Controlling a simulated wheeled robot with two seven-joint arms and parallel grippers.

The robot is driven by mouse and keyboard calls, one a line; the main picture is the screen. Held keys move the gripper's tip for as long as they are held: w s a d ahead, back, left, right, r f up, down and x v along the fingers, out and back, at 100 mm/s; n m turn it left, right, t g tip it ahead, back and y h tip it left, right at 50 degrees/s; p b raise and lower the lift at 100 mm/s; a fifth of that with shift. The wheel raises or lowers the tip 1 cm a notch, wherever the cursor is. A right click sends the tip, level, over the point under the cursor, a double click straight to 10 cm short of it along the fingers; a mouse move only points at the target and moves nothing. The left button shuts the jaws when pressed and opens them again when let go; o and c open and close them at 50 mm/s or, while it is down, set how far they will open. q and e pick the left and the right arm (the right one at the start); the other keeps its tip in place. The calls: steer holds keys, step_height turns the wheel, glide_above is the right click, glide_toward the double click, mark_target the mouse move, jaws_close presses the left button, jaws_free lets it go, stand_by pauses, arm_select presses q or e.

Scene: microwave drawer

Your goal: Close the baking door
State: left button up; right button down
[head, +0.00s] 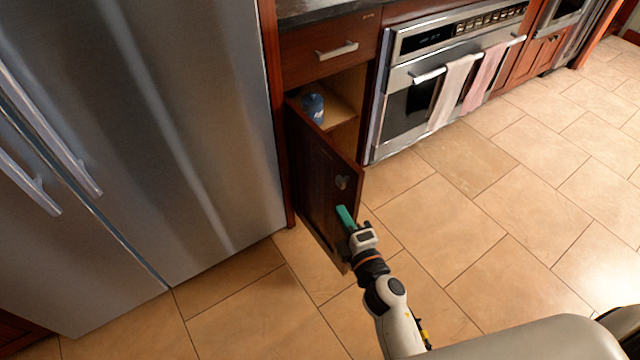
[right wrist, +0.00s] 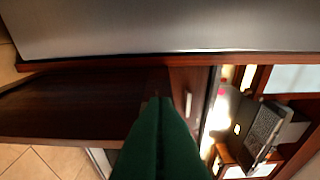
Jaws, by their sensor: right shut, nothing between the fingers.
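The dark wooden cabinet door (head: 318,180) stands swung open beside the fridge, with a small knob (head: 342,182) near its free edge. It also shows as a dark panel at the left of the right wrist view (right wrist: 80,102). The open cabinet behind it holds a blue container (head: 313,107). My right gripper (head: 345,215), with green fingers, is shut and empty, below the knob and in front of the door's lower free end. The green fingers fill the lower middle of the right wrist view (right wrist: 158,125). I cannot tell whether they touch the door. My left gripper is not in view.
A steel fridge (head: 170,110) stands close on the left of the door. A drawer (head: 330,55) sits above the open cabinet. An oven (head: 410,95) with two hanging towels is to the right. The tiled floor (head: 500,210) on the right is clear.

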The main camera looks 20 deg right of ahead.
mark_target(339, 179)
steer(key=w, duration=0.3)
steer(key=w+d, duration=0.1)
steer(key=w, duration=0.3)
steer(key=w+d+r, duration=0.1)
steer(key=w, duration=0.3)
steer(key=shift+p, duration=0.35)
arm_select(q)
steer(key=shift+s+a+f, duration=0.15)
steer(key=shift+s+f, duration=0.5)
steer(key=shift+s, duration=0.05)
arm_select(e)
steer(key=shift+w+d, duration=0.2)
steer(key=shift+d, duration=0.3)
